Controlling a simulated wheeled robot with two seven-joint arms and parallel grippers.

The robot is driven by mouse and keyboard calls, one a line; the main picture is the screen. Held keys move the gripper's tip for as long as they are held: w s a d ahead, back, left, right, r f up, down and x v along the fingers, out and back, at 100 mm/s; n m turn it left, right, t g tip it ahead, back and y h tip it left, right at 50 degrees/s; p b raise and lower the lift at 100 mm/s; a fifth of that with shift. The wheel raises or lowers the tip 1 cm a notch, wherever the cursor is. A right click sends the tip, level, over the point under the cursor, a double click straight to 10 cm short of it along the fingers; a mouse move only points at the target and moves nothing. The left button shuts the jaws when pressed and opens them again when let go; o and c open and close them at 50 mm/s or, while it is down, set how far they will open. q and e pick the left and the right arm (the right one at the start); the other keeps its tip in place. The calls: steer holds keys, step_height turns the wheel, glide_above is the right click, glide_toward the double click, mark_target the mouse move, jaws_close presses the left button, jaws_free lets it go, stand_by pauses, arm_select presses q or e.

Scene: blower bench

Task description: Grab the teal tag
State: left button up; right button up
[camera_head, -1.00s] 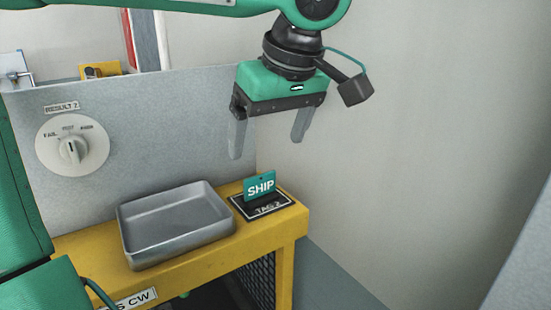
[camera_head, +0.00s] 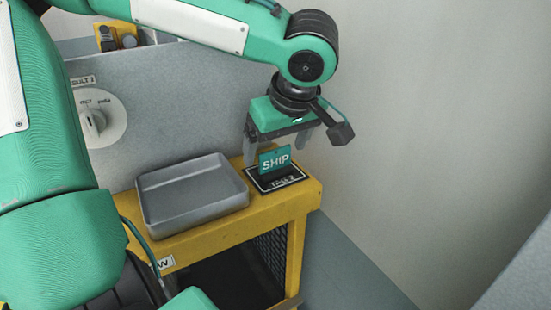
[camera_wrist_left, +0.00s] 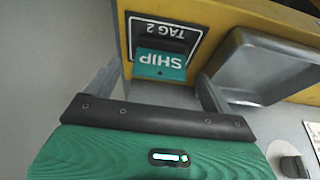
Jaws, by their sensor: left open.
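The teal tag (camera_head: 275,160) reads SHIP and stands upright on a black pad marked TAG 2 (camera_head: 287,182) at the right end of the yellow bench. My left gripper (camera_head: 279,153) is open and hangs just behind and above the tag, with its fingers pointing down. In the left wrist view the tag (camera_wrist_left: 160,64) appears upside down between the two spread fingers (camera_wrist_left: 158,85), with no visible contact. My right gripper is not in view.
A grey metal tray (camera_head: 193,205) sits on the yellow bench (camera_head: 225,228), left of the tag. A grey panel with a white dial (camera_head: 97,118) stands behind the bench. Plain wall and open floor are to the right.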

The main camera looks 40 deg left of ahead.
mark_target(275, 149)
arm_select(q)
steer(key=shift+p+x, duration=0.5)
steer(key=shift+x, duration=1.3)
steer(key=shift+r, duration=0.15)
steer(key=shift+c, duration=0.8)
steer(key=shift+a, duration=0.1)
steer(key=c, duration=0.9)
steer(key=shift+w+r, duration=0.1)
